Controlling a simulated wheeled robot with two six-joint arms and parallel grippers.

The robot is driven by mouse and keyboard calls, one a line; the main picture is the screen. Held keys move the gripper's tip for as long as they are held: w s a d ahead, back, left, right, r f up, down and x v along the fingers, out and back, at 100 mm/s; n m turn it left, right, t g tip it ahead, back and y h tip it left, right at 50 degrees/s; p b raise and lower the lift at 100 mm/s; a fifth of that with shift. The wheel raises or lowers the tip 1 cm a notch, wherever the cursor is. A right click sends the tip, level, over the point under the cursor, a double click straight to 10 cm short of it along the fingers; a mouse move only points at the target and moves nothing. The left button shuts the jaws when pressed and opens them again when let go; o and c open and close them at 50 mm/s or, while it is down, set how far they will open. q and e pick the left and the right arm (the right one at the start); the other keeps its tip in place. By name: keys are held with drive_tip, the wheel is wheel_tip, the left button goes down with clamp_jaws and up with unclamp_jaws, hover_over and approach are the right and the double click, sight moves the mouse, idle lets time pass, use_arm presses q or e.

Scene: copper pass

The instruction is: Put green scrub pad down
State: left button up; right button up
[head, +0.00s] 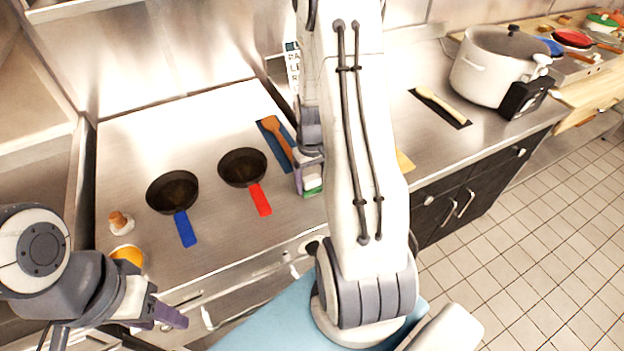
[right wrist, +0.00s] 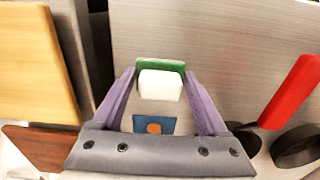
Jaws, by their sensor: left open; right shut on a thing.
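The green scrub pad (head: 313,190) has a green layer and a white block-like part. In the right wrist view the pad (right wrist: 160,67) sits between the two purple fingers of my right gripper (right wrist: 160,92), which is shut on it. In the head view my right gripper (head: 308,178) is by the counter's front edge, right of the red-handled pan; my arm partly hides it. Whether the pad touches the counter I cannot tell. My left gripper (head: 170,316) is open and empty at the lower left, in front of the counter.
The steel counter (head: 225,225) holds a blue-handled pan (head: 172,190), a red-handled pan (head: 243,167) and a wooden spatula (head: 276,135) on a blue mat (head: 286,164). A yellow board (right wrist: 40,65) is beside the gripper. A big pot (head: 495,70) stands right.

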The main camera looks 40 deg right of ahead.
sight(312, 179)
drive_tip(key=shift+f, duration=0.1)
drive_tip(key=shift+f, duration=0.1)
drive_tip(key=o, duration=1.2)
wheel_tip(312, 179, up, 12)
drive_tip(key=shift+r+b, duration=0.15)
drive_tip(key=shift+b, duration=0.45)
drive_tip(key=s+a+r+n, duration=0.1)
drive_tip(key=a+r+n, duration=0.1)
drive_tip(key=a, duration=0.7)
drive_tip(key=s+a+r+n, duration=0.1)
drive_tip(key=a+n, duration=0.2)
drive_tip(key=a, duration=0.6)
drive_tip(key=s+a+n, duration=0.1)
drive_tip(key=s+a, duration=0.3)
drive_tip(key=s+a+n, duration=0.2)
drive_tip(key=s+a, duration=0.2)
drive_tip(key=s, duration=0.1)
drive_tip(key=s+a+r+n+y, duration=0.1)
drive_tip(key=s+a+n, duration=0.1)
drive_tip(key=s+a, duration=0.2)
drive_tip(key=shift+s+a, duration=0.4)
drive_tip(key=shift+s, duration=0.2)
